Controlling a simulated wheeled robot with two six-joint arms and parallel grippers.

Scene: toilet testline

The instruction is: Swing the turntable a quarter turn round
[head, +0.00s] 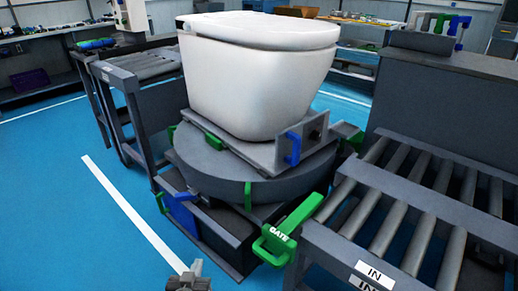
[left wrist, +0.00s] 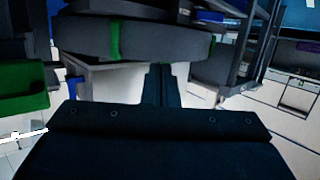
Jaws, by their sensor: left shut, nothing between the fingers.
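The turntable (head: 262,190) is a thick round grey disc with green marks on its rim, on a dark base. A grey pallet (head: 262,152) with a white toilet (head: 255,80) sits on top of it. A blue handle (head: 181,212) is on the base at the front left. My left gripper (head: 190,272) is at the bottom edge of the head view, in front of and apart from the turntable. In the left wrist view its fingers (left wrist: 162,75) are shut and empty, with the disc (left wrist: 165,45) beyond them. My right gripper is in neither view.
A green GATE handle (head: 288,232) sticks out at the front of the right roller conveyor (head: 400,220), marked IN. Another roller conveyor (head: 135,80) stands at the left. Blue floor (head: 60,200) with a white line is clear at the left front.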

